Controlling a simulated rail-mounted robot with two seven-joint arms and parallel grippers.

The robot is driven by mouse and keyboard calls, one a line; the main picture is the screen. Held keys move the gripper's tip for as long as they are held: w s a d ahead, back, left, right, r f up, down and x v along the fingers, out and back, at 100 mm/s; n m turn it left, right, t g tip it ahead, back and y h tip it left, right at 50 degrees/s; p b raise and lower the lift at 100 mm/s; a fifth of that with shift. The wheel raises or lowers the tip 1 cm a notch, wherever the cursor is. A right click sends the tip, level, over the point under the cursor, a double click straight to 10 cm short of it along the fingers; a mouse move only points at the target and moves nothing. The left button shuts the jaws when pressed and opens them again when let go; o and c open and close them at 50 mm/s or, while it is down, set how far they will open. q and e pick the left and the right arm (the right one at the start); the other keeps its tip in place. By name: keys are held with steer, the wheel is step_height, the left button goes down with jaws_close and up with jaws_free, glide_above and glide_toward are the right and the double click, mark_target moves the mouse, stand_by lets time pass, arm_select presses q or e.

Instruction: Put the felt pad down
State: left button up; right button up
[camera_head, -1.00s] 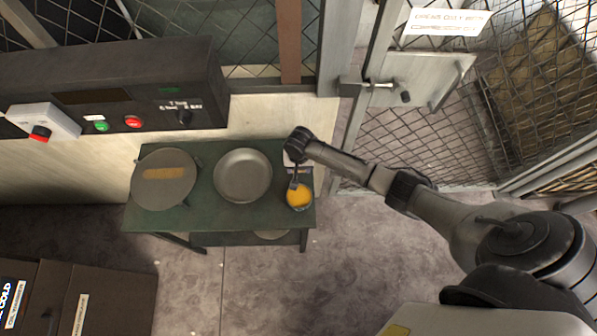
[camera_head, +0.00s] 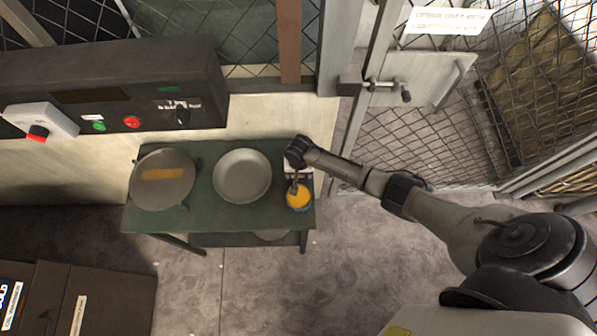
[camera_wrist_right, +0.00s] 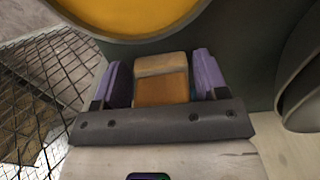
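The felt pad appears as a small block with a tan top and an orange-brown face (camera_wrist_right: 162,84) in the right wrist view. It sits between the two purple fingers of my right gripper (camera_wrist_right: 163,80), which look closed against its sides. In the head view my right gripper (camera_head: 294,187) is low over the right end of the green table (camera_head: 205,218), beside a round tin with yellow contents (camera_head: 299,197). The pad is too small there to make out, and whether it touches the table is unclear. My left gripper is not in view.
A grey metal bowl (camera_head: 242,176) stands mid-table. A round disc with a tan strip (camera_head: 162,194) lies at the left end. A control box with buttons (camera_head: 112,92) is behind. A mesh gate (camera_head: 425,130) stands to the right.

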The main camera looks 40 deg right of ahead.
steer(key=shift+o, duration=0.8)
steer(key=shift+r, duration=0.2)
step_height(320, 180, up, 10)
steer(key=shift+r+p, duration=0.25)
steer(key=shift+p, duration=0.8)
steer(key=shift+s+r, duration=0.1)
steer(key=shift+r, duration=0.6)
